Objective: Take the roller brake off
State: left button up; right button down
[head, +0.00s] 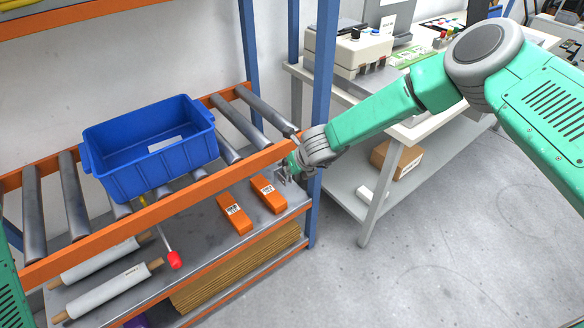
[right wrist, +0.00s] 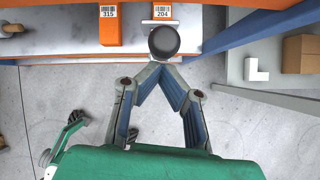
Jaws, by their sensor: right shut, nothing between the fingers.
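A pale rod with a red knob (head: 174,260), which looks like the brake lever, hangs below the front orange rail of the roller rack (head: 190,203). A yellow piece (head: 143,200) shows near its upper end. My right gripper (head: 281,177) is at the right end of the rack, just below the rail and well to the right of the red knob. In the right wrist view its fingers (right wrist: 160,66) meet at the tips with nothing between them. A dark round end (right wrist: 164,41) shows just beyond the tips; I cannot tell whether they touch. My left gripper is out of view.
A blue bin (head: 150,150) sits on the metal rollers (head: 72,200). Two orange blocks, 315 (right wrist: 109,22) and 204 (right wrist: 162,12), lie on the shelf below, beside white rolls (head: 108,290). A blue post (head: 322,80) and a workbench (head: 420,128) stand at the right.

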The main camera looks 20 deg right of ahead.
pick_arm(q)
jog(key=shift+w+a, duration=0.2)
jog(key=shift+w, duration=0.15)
pick_arm(e)
jog(key=shift+w+a+r, duration=0.3)
jog(key=shift+w+r, duration=0.05)
jog(key=shift+w, duration=0.05)
